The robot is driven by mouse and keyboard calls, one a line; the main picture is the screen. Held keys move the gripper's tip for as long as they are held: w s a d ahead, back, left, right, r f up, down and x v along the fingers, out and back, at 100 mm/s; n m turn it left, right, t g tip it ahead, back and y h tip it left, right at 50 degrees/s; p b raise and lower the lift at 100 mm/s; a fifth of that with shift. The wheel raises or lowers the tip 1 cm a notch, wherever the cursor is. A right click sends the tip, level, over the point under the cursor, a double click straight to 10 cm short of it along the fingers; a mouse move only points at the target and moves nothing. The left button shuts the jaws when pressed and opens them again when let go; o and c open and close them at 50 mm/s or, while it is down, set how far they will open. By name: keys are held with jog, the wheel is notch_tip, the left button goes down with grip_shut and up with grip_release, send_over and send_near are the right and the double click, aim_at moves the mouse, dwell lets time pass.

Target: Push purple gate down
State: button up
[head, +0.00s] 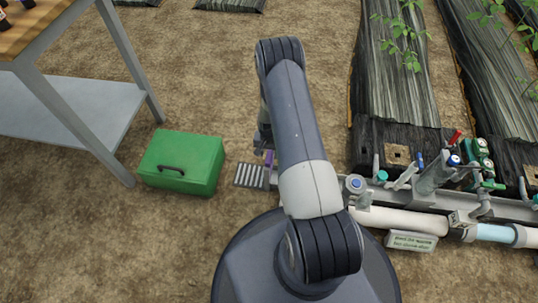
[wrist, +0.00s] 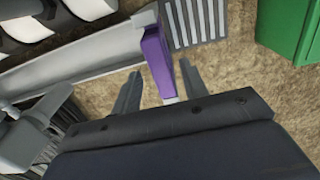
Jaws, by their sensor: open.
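The purple gate (wrist: 155,52) is a narrow purple bar in the wrist view, with a pale tip at its lower end. It lies beside a grey metal channel and a slatted grate (wrist: 197,20). A small bit of the purple gate (head: 269,158) shows in the head view, left of my arm. My gripper (wrist: 159,69) is open, one finger on each side of the bar in the wrist view. I see gaps beside the bar and cannot tell whether anything touches it. In the head view my arm hides most of this spot.
A green box (head: 182,162) stands on the soil left of the grate. A metal-legged table (head: 75,112) is at the left. Pipes (head: 400,220) and valves (head: 440,175) run along the skid at the right. Bare soil lies between table and beds.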

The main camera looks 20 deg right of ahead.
jog(key=shift+f, duration=0.5)
grip_shut()
dwell(0.3)
